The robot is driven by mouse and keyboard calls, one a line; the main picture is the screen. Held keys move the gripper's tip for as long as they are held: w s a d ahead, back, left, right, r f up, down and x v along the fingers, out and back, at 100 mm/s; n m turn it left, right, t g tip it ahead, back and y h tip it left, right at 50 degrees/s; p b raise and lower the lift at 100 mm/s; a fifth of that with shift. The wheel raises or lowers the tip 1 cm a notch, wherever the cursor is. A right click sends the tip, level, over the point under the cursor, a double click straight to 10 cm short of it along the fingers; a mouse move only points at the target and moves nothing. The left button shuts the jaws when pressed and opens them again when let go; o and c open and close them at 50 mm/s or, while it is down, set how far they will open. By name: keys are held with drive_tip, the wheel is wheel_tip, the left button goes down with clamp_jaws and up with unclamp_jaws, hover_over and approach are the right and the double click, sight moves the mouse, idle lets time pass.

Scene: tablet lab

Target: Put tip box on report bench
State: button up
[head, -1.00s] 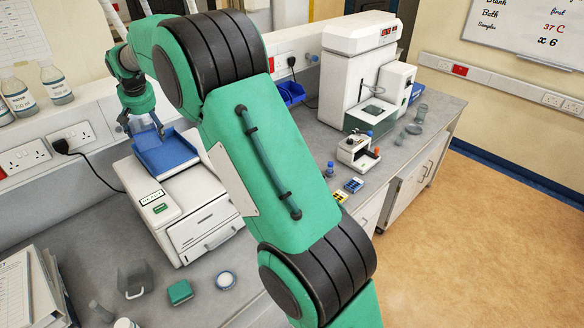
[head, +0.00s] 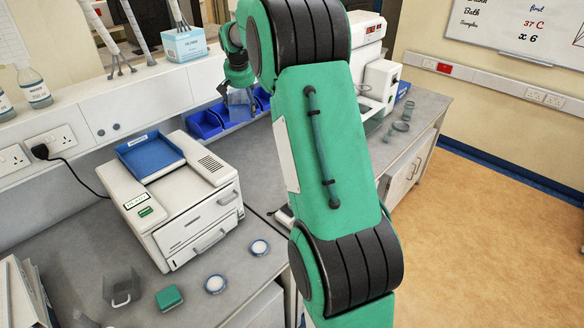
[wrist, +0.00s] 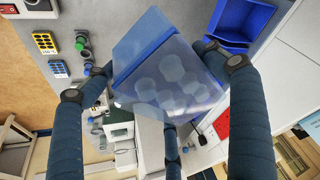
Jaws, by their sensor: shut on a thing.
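The tip box (wrist: 165,75) has a blue body and a clear, see-through lid with pale round shapes showing through it. In the head view my gripper (head: 239,93) holds the tip box (head: 241,99) up in front of the blue bins, small and partly hidden by my arm. The near grey bench (head: 62,225) carries a white printer; I cannot tell from a label whether it is the report bench.
The white printer (head: 190,215) has a blue tray (head: 150,154) on top. Blue bins (head: 205,124) stand by the wall. A clear cup (head: 122,288), a green block (head: 169,297) and round dishes (head: 215,284) lie in front of the printer. Small keypads (wrist: 45,42) show in the wrist view.

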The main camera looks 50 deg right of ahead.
drive_tip(key=s+d+m, duration=0.1)
drive_tip(key=s+d, duration=0.4)
drive_tip(key=d, duration=0.1)
wheel_tip(320, 180, down, 26)
drive_tip(key=shift+w, duration=0.4)
drive_tip(key=shift+f, duration=0.15)
drive_tip(key=shift+f+b, duration=0.35)
drive_tip(key=shift+f, duration=2.65)
drive_tip(key=shift+f, duration=1.9)
drive_tip(key=shift+f, duration=0.1)
